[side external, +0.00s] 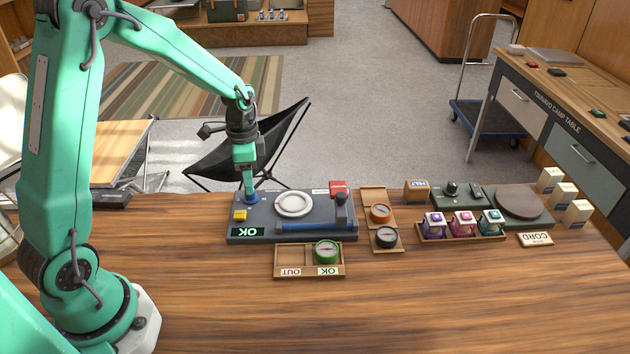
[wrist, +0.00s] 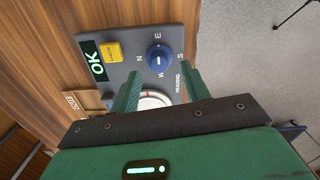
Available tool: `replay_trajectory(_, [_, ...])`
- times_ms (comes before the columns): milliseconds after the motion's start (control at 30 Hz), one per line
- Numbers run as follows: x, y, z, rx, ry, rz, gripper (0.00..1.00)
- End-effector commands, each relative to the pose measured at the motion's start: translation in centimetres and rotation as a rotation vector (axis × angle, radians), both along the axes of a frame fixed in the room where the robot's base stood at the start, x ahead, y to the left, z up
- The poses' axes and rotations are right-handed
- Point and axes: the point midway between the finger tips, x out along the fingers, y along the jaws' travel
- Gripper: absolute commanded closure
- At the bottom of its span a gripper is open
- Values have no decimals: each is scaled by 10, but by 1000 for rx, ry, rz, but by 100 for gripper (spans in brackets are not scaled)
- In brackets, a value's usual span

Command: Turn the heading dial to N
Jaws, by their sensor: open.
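The heading dial (wrist: 159,58) is a round blue knob on a dark grey tester, with N, E, S and W around it. In the wrist view N is to its left, E above, S to its right and W below. A small pale mark shows on the knob, but I cannot tell its exact heading. My gripper (wrist: 163,74) is open, with its two green fingers apart near the dial's lower side. In the side view my gripper (side external: 249,198) points down at the dial at the tester's left end, and partly hides it. I cannot tell whether it touches.
The tester (side external: 262,222) has a yellow button (side external: 239,215), a lit OK display (side external: 248,232), a white ring (side external: 293,204) and a blue bar. A tray (side external: 285,263) in front holds a green compass (side external: 327,251) on its OK side. Two compasses stand right. The front table is clear.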

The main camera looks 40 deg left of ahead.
Motion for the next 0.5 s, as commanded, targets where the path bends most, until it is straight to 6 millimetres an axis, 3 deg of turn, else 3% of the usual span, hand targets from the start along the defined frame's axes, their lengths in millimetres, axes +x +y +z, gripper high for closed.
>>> replay_trajectory(200, [-1, -1, -24, 0, 3, 0, 54])
replay_trajectory(500, [-1, -1, -33, 0, 0, 0, 54])
